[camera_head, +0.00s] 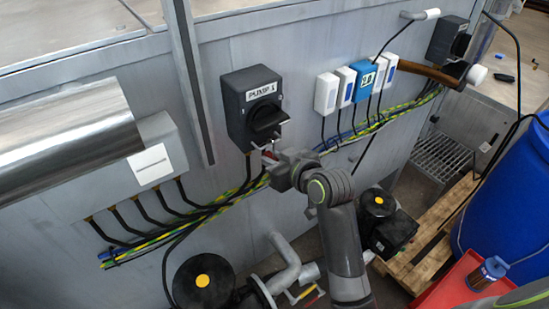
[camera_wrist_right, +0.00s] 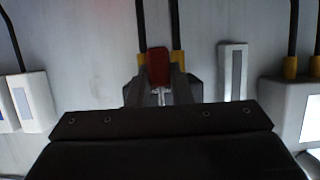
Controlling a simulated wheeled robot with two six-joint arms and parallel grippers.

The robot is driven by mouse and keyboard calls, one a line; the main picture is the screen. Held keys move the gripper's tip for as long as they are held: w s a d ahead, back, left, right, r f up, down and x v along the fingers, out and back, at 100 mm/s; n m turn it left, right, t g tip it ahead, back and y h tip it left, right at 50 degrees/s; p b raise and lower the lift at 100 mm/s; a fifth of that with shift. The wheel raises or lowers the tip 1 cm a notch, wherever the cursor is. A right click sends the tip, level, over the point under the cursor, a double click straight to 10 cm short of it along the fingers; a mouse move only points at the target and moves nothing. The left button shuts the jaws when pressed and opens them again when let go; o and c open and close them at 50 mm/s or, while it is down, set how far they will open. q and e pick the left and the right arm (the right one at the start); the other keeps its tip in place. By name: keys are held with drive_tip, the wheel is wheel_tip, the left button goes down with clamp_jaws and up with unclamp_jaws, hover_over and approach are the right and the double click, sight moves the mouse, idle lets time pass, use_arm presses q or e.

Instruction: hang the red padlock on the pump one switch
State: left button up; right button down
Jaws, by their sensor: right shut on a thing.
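The pump one switch (camera_head: 252,105) is a dark grey box on the grey wall panel, with a "PUMP 1" label and a black rotary handle (camera_head: 268,119). My right gripper (camera_head: 267,153) is just below the switch's lower right corner. It is shut on the red padlock (camera_wrist_right: 158,67), which sits between the fingertips (camera_wrist_right: 159,88) in the right wrist view. In the head view only a little red of the padlock shows at the fingertips. Whether the padlock touches the switch cannot be told. My left gripper is out of view.
White boxes (camera_head: 326,93) and a blue box (camera_head: 364,80) are mounted right of the switch. Cables (camera_head: 225,199) run along the panel below. A pump with a yellow dot (camera_head: 203,281), a blue drum (camera_head: 505,210) and a red tray (camera_head: 455,288) stand lower down.

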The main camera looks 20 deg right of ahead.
drive_tip(key=shift+f, duration=0.25)
drive_tip(key=c, duration=1.2)
unclamp_jaws()
drive_tip(key=shift+c, duration=0.2)
